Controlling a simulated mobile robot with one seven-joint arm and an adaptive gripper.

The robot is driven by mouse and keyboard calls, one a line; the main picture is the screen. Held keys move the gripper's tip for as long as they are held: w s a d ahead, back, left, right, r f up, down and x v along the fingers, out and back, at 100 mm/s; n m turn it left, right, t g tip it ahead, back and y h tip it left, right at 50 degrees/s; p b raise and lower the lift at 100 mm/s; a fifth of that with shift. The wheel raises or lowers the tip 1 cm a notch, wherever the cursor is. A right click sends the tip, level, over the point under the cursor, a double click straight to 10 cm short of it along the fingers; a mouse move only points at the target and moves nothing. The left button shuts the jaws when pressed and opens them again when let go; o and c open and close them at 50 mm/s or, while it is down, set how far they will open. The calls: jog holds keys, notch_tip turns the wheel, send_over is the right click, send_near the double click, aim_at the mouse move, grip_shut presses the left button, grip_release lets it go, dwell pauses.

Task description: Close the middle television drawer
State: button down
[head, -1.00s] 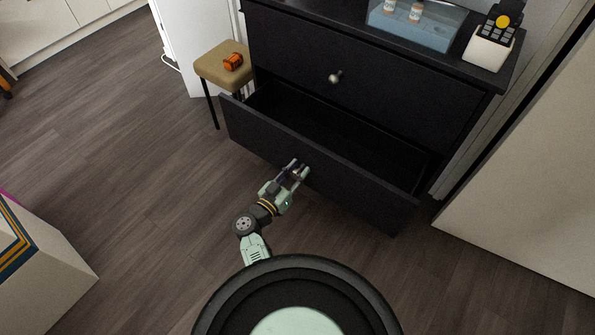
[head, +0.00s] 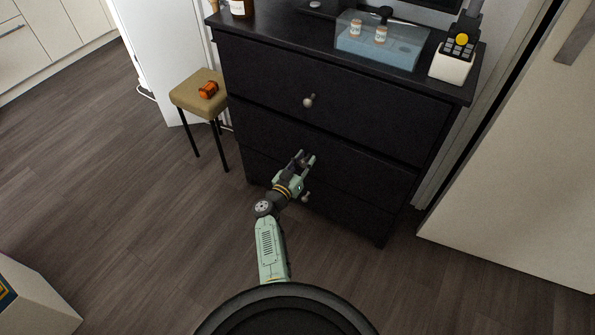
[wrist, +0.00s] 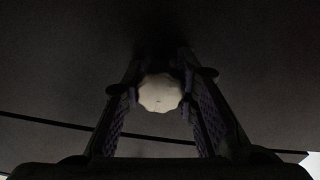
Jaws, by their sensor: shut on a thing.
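The middle drawer (head: 360,170) of the black dresser looks flush with the drawer fronts above and below it. My gripper (head: 307,161) is at the middle of its front. In the wrist view my gripper (wrist: 160,95) has its two fingers on either side of the pale round drawer knob (wrist: 160,93), shut on it. In the head view the fingers largely hide this knob.
The top drawer knob (head: 308,101) and the bottom drawer knob (head: 305,197) stick out above and below my gripper. A white door (head: 520,170) is at right. The floor in front is clear.

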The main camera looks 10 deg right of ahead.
jog(key=shift+w+d, duration=0.25)
jog(key=shift+w, duration=0.1)
jog(key=c, duration=1.6)
grip_release()
jog(key=shift+o, duration=0.2)
jog(key=shift+a, duration=0.1)
jog(key=v, duration=1.2)
